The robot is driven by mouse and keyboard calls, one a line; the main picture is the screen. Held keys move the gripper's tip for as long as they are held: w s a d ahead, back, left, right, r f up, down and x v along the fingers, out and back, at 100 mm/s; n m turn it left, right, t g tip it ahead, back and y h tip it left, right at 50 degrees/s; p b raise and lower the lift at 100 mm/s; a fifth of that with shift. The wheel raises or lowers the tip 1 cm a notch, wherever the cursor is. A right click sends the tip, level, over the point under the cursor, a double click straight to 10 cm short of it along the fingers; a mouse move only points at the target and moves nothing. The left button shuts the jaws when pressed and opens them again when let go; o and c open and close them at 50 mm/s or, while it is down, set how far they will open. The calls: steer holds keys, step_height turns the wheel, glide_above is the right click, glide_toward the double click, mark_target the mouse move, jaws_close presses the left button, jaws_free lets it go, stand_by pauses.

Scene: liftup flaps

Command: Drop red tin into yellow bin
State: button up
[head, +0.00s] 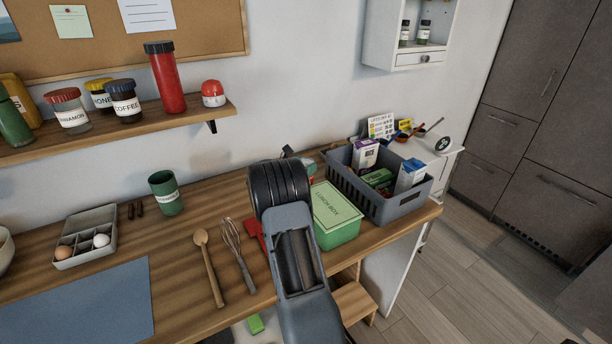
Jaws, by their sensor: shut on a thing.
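My arm reaches up from the bottom over the counter, and its thick dark end blocks the view. The jaws of my gripper are hidden behind it, so I cannot see what is between them. A red object (256,233) shows partly at the left edge of my arm, low on the counter; I cannot tell if it is the red tin. No yellow bin can be made out.
A wooden shelf (120,137) above holds several jars and a tall red bottle (166,80). The counter holds a green cup (165,193), wooden spoon (208,268), whisk (238,256), egg tray (88,238), green lunch box (336,215) and grey crate (393,208) with cartons.

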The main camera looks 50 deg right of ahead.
steer(key=shift+f, duration=1.9)
steer(key=shift+f, duration=0.2)
steer(key=o, duration=0.9)
steer(key=shift+r, duration=0.1)
